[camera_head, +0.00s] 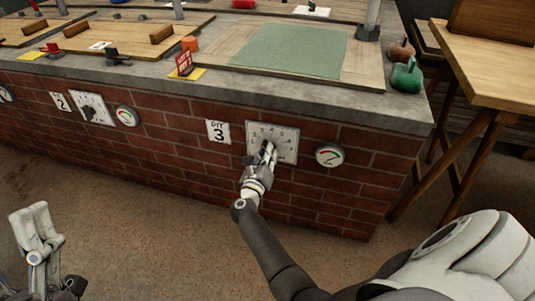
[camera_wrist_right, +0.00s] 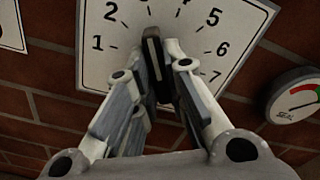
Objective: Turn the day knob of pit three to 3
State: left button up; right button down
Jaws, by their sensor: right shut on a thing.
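The white dial plate of pit three (camera_head: 286,132) is on the brick front, right of the "PIT 3" sign (camera_head: 218,131). My right gripper (camera_head: 268,150) reaches it from below. In the right wrist view, the dark day knob (camera_wrist_right: 152,52) with a pale line is between its fingers (camera_wrist_right: 158,62), and the gripper is shut on it. The pale line points almost straight up, near a tick left of the 4; the numeral there is cut off by the frame. The fingers hide part of the dial's lower middle. My left gripper (camera_head: 36,228) is low at the left, empty, its fingers close together.
A round gauge (camera_head: 329,155) is right of the dial. Pit two's dial (camera_head: 91,107) and gauge (camera_head: 126,116) are further left. A wooden table (camera_head: 495,65) stands right.

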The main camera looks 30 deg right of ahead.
jog(key=c, duration=1.5)
grip_release()
